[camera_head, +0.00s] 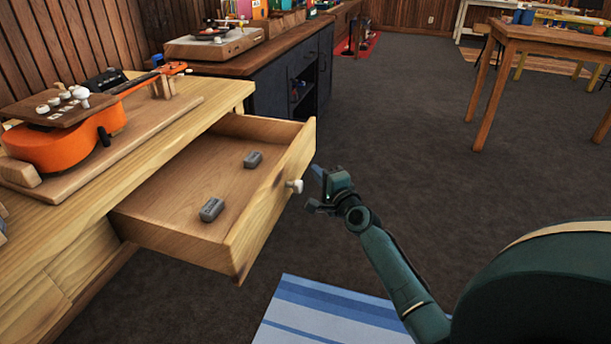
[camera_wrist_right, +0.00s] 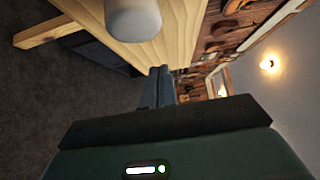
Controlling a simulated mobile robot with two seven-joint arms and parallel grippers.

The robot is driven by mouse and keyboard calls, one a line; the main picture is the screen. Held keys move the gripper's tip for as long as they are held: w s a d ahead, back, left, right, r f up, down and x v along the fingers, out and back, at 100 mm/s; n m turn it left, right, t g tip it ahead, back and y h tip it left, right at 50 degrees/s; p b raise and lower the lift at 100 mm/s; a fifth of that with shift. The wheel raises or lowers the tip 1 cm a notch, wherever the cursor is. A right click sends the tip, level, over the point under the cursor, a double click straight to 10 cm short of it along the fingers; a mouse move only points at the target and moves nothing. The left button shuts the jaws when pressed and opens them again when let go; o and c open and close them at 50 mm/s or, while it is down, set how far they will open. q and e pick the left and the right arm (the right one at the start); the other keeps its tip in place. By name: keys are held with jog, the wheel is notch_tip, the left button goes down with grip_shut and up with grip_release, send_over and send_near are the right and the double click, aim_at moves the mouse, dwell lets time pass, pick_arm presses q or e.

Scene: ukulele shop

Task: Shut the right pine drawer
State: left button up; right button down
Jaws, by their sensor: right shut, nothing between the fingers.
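The right pine drawer (camera_head: 180,190) is pulled far out of the pine bench. My right gripper (camera_head: 318,172) is shut and empty, just outside the drawer front, close to the knob. Its fingers (camera_wrist_right: 160,85) point toward the drawer front in the wrist view; I cannot tell whether they touch it. My left gripper is out of view.
An orange ukulele (camera_head: 60,145) lies on a wooden board on the pine bench (camera_head: 215,95). A dark cabinet (camera_head: 275,95) stands behind the drawer. A blue striped rug (camera_head: 325,315) lies below in front. The carpet (camera_head: 420,120) to the right is clear up to a wooden table (camera_head: 550,38).

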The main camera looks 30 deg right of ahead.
aim_at(298, 164)
jog(key=shift+w+a, duration=1.2)
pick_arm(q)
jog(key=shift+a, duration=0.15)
pick_arm(e)
jog(key=shift+w, duration=0.15)
